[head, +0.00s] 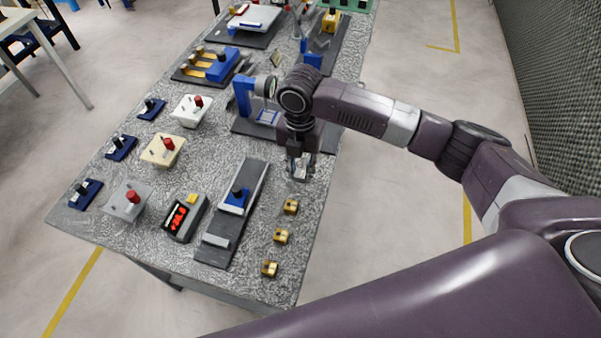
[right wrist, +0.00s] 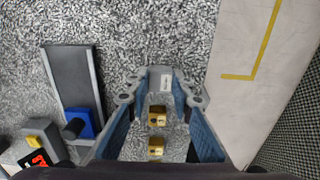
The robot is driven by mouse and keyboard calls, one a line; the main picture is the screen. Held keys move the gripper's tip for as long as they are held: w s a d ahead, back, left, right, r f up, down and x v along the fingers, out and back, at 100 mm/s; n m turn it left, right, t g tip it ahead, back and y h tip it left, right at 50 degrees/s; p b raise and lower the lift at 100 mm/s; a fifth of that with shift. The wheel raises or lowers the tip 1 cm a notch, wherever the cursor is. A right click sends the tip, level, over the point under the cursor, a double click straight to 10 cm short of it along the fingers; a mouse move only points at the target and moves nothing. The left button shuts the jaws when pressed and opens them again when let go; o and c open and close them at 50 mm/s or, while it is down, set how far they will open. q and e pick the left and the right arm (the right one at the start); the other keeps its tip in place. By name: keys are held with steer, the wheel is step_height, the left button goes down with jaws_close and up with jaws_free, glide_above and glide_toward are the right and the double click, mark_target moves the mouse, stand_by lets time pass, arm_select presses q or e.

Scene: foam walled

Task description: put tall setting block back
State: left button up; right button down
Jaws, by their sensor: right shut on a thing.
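My right gripper (head: 300,168) points down over the right part of the speckled table, just beyond a row of small brass-coloured blocks (head: 291,207). It is shut on a pale grey block that shows between the fingertips in the right wrist view (right wrist: 160,80); the fingers hide much of it, and I cannot tell whether it touches the table. Two brass blocks show between the fingers in the right wrist view, one at the middle (right wrist: 157,116) and one lower (right wrist: 155,146). My left gripper is not in view.
A dark rail with a blue slider (head: 236,200) lies left of the brass blocks, beside a red-lit display (head: 182,217). A blue stand (head: 243,95) on a dark base is close behind my gripper. Lever boxes (head: 163,150) fill the left. The table's right edge is near.

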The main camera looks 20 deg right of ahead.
mark_target(300, 173)
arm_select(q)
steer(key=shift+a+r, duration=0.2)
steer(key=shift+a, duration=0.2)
arm_select(e)
steer(key=shift+f, duration=1.05)
steer(key=c, duration=1.7)
jaws_free()
steer(key=shift+f, duration=0.1)
